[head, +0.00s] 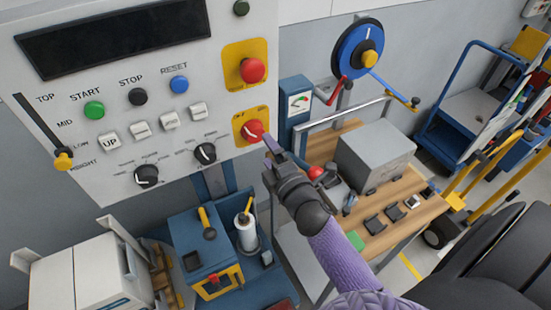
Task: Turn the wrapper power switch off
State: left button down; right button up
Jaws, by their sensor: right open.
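The wrapper power switch (252,132) is a red rotary knob on a yellow plate at the lower right of the grey control panel (190,65). Small marks show on the plate above the knob, too small to read. My left gripper is not in view.
A red mushroom button (253,70) sits above the switch. Green, black and blue buttons, white keys, black knobs and a yellow-tipped slider (63,160) fill the panel. A wooden bench (385,235) with a grey box (376,156) stands to the right, a blue unit (203,252) below.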

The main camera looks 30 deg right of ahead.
jog(key=shift+s+a, duration=0.1)
jog(key=shift+s, duration=1.85)
jog(key=s+a+f+m+g+b, duration=0.1)
jog(key=s+f+m+g+b, duration=0.25)
jog(key=f, duration=0.75)
jog(key=s+a+f+m+g+b, duration=0.1)
jog(key=s+f+m+g+b, duration=0.2)
jog(key=f, duration=0.9)
jog(key=s+a+f+m+g+b, duration=0.15)
jog(key=s+f+b, duration=0.25)
jog(key=f, duration=0.7)
jog(key=s+f+m+g+b, duration=0.7)
jog(key=s+f, duration=1.2)
jog(key=s, duration=0.4)
jog(key=shift+s+f+g+y+b, duration=0.15)
jog(key=shift+f+g+y+b, duration=0.2)
jog(key=shift+g+b, duration=0.6)
jog(key=shift+g, duration=0.25)
